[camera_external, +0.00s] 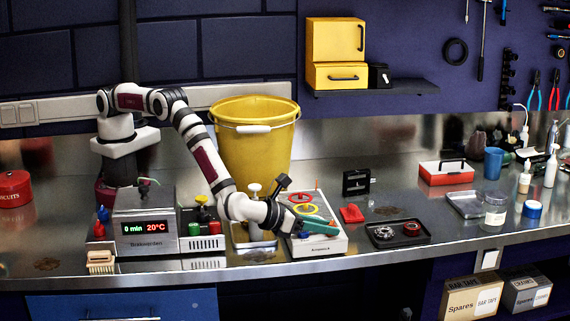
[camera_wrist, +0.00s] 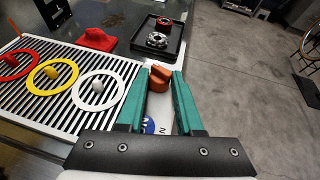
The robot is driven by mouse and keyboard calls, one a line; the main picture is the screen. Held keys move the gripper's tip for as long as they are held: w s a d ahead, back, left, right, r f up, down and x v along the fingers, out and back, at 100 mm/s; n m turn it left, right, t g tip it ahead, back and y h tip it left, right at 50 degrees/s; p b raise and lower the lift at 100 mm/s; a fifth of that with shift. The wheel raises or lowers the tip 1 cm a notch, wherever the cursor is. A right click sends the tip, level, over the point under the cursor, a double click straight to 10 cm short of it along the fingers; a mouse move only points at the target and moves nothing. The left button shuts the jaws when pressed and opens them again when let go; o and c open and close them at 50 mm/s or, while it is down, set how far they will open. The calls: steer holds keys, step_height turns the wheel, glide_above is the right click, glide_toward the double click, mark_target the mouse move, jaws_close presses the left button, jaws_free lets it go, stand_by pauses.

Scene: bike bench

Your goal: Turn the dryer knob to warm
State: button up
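The dryer is a white box (camera_external: 322,246) with a dark-and-white slatted top, which also shows in the wrist view (camera_wrist: 62,95). An orange knob (camera_wrist: 159,79) stands on its plain white strip beside the slats. My gripper (camera_wrist: 162,73) has two teal fingers, open, with the knob between or just beyond their tips. I cannot tell whether either finger touches it. In the external view my gripper (camera_external: 318,227) is low over the dryer's front right part and hides the knob. A blue round mark on the strip is partly hidden between the fingers; the knob's setting is not readable.
Red (camera_wrist: 14,66), yellow (camera_wrist: 52,75) and white (camera_wrist: 97,89) rings lie on the slats, with small pegs inside. A red piece (camera_wrist: 96,39) and a black tray (camera_wrist: 160,38) with round parts lie beyond. A yellow bucket (camera_external: 254,150) stands behind my arm. The floor is to the right.

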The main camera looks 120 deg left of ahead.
jaws_close()
steer(key=shift+s+a+r+m+t+h, duration=0.15)
steer(key=shift+a+m+t+h, duration=0.15)
steer(key=shift+m+t+h, duration=0.4)
steer(key=shift+s+a+m+t+h, duration=0.1)
steer(key=shift+m+t+h, duration=1.05)
steer(key=shift+m, duration=0.25)
steer(key=o, duration=0.7)
jaws_free()
steer(key=shift+c, duration=0.2)
